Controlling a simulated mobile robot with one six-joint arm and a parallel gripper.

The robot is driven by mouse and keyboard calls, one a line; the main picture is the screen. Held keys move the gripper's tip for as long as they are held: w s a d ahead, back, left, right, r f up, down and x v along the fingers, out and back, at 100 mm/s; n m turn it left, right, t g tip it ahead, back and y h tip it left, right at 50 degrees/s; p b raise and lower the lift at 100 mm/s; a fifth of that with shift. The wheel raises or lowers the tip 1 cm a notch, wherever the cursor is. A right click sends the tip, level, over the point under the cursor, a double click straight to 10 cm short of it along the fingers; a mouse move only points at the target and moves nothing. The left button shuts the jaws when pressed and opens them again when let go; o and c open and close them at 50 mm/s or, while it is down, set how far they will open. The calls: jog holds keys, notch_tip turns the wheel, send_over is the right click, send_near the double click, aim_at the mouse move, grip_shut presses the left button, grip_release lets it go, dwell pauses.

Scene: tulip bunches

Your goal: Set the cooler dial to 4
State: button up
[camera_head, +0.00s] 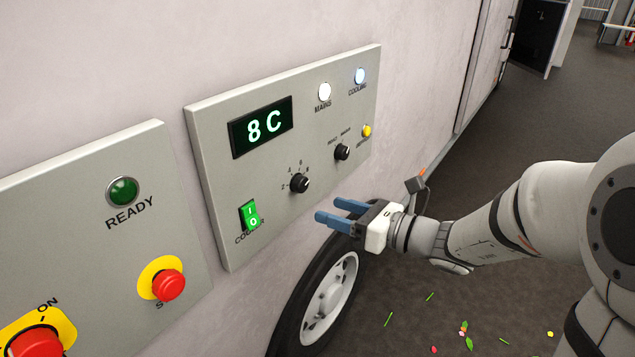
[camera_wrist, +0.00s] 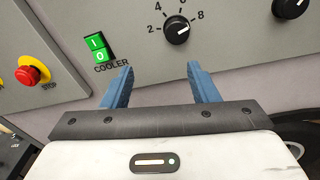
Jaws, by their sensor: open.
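The cooler dial (camera_head: 299,183) is a black round knob on a grey panel, with numbers 2, 4, 6 and 8 around it. In the wrist view the dial (camera_wrist: 177,30) shows at the top, and its white mark seems to point toward the 8. The display (camera_head: 261,127) above it reads 8 C. My gripper (camera_head: 328,210) has blue fingers, is open and empty, and is in front of the panel, below and right of the dial in the head view. In the wrist view my gripper (camera_wrist: 160,68) is below the dial, apart from it.
A green COOLER rocker switch (camera_head: 250,215) is left of the dial. A second black knob (camera_head: 342,152) and a yellow button (camera_head: 367,131) are to its right. A red stop button (camera_head: 168,285) is on the left panel. A wheel (camera_head: 330,300) is below.

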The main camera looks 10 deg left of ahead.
aim_at(304, 187)
jog(key=w+a, duration=0.1)
jog(key=a, duration=0.1)
jog(key=w+a+m+t, duration=0.1)
jog(key=w+a, duration=0.1)
jog(key=w+a+m, duration=0.1)
jog(key=w+a, duration=0.1)
jog(key=a, duration=0.1)
jog(key=shift+w+r+t+p, duration=0.1)
jog(key=shift+r+t+p, duration=0.1)
jog(key=shift+t+p, duration=0.15)
jog(key=c, duration=1)
